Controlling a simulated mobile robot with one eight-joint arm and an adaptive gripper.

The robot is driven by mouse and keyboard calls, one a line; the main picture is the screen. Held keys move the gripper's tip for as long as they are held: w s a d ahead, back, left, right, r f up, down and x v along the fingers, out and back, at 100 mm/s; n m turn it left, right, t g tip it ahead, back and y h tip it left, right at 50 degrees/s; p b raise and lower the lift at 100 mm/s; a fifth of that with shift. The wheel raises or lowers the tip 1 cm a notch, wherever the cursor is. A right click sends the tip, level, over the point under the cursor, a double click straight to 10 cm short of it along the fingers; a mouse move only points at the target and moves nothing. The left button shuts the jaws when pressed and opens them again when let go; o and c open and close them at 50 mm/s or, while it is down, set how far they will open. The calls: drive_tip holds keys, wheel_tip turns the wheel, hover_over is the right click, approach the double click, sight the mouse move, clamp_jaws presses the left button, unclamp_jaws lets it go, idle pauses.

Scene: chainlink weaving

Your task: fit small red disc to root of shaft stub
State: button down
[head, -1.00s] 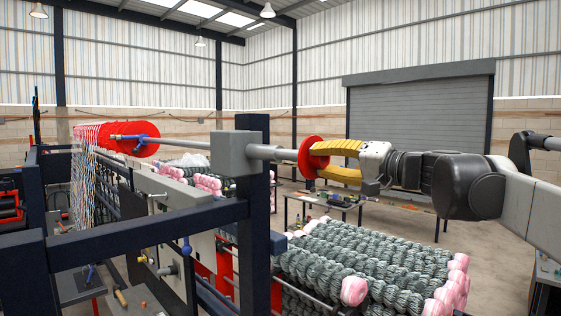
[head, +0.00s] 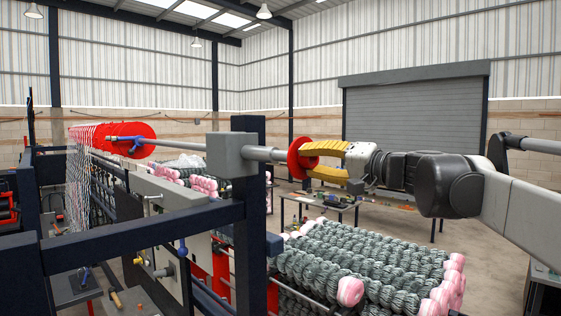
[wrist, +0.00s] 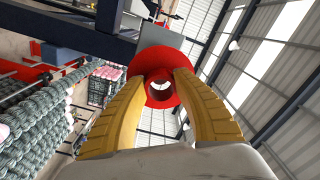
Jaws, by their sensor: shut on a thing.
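The small red disc (head: 298,160) is at the right end of the visible shaft stub (head: 268,154), upright and roughly square to it. The grey stub sticks out to the right from a grey block (head: 231,155) on a dark blue post. A short length of bare stub shows between block and disc. My gripper (head: 314,160), with yellow ribbed fingers, is shut on the disc's hub side. In the wrist view the disc (wrist: 158,62) faces me between both fingertips (wrist: 160,84), with a pale crescent inside its bore. How far the stub enters the bore is hidden.
Bundles of grey mesh with pink ends (head: 370,262) lie below my arm. A dark blue frame beam (head: 140,233) crosses in front. A workbench (head: 325,203) stands behind.

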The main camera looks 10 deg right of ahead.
sight(274, 156)
drive_tip(key=shift+w+a, duration=0.4)
drive_tip(key=shift+w, duration=0.2)
drive_tip(key=shift+w+a, duration=0.15)
drive_tip(key=shift+w, duration=0.05)
drive_tip(key=shift+p+x, duration=0.3)
drive_tip(key=shift+x, duration=3.15)
drive_tip(key=c, duration=1)
unclamp_jaws()
drive_tip(key=shift+o, duration=0.2)
drive_tip(key=v, duration=1.2)
